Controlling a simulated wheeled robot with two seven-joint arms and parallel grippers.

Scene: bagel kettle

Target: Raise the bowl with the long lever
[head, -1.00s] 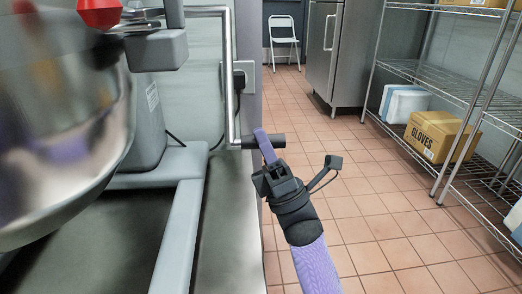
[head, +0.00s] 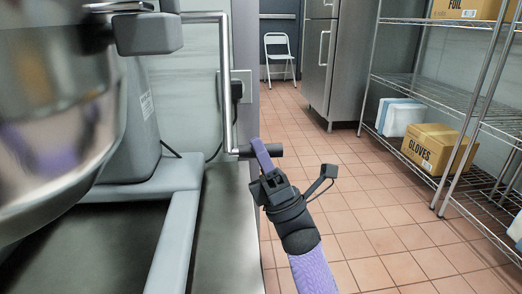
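The shiny metal bowl (head: 55,130) fills the left of the head view, large and cut off by the picture edge. The long lever (head: 227,85) is a bent metal rod that runs right from behind the mixer, then down to a short black sideways handle (head: 276,151). My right gripper (head: 262,153) is at this handle, coming from below. One purple finger crosses in front of the handle and seems to touch it. The other finger is hidden, so I cannot tell whether the grip is closed. My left gripper is out of view.
The grey mixer base (head: 178,215) stands on a metal counter (head: 223,235) below and left of the lever. A wire shelf (head: 420,90) with a gloves box (head: 436,147) stands at the right. A white chair (head: 280,55) is far back. The tiled floor between is clear.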

